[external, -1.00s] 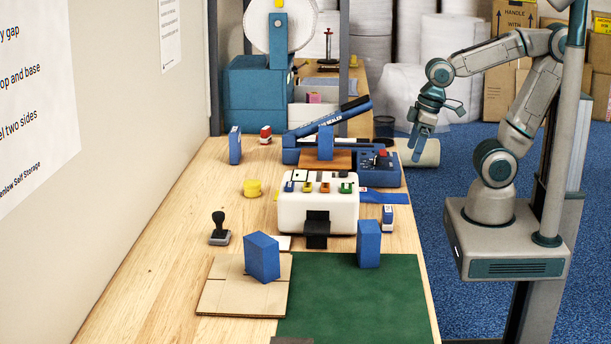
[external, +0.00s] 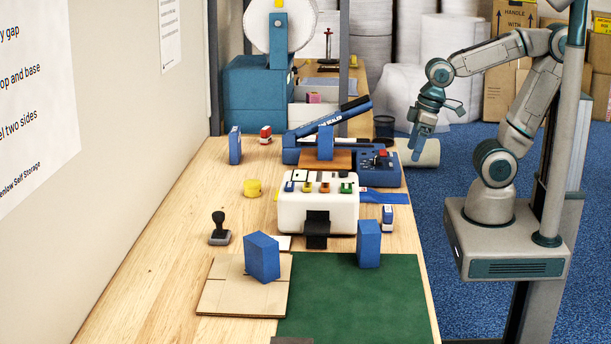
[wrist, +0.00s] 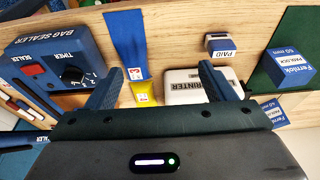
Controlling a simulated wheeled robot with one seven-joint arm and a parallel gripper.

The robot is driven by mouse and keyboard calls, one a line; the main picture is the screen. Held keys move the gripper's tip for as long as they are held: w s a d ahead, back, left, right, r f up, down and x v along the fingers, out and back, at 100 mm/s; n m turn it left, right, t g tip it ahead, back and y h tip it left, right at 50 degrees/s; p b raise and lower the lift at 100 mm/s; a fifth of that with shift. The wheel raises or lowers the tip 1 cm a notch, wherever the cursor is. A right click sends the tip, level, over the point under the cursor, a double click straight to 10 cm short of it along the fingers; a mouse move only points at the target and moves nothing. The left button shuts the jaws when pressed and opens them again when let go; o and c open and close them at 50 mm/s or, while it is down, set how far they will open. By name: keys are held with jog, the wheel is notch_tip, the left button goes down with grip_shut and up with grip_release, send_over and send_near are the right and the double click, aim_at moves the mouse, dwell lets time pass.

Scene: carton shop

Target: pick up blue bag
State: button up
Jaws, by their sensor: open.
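A flat blue bag (external: 384,197) lies on the bench to the right of the white printer. In the wrist view the blue bag (wrist: 125,38) is a flat blue strip with a white label at one end, above and between the fingers, nearer the left one. My gripper (external: 420,150) hangs beyond the bench's right edge, beside the bag sealer and away from the bag. In the wrist view my gripper (wrist: 156,70) has its two fingers wide apart with nothing held between them.
The bag sealer (external: 389,172) stands behind the bag. The white printer (external: 290,215) is to its left, and a small PAID stamp (external: 388,218) stands just in front. Blue padlock boxes (external: 368,245) stand closer to the camera. A green mat (external: 350,300) is mostly bare.

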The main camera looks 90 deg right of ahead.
jog(key=g+p, duration=0.2)
jog(key=g, duration=0.1)
send_over(365, 190)
notch_tip(365, 190, down, 2)
notch_tip(365, 190, down, 8)
jog(key=shift+a+f+p, duration=0.15)
jog(key=shift+f+p, duration=0.45)
jog(key=shift+f, duration=2.2)
jog(key=c, duration=1.1)
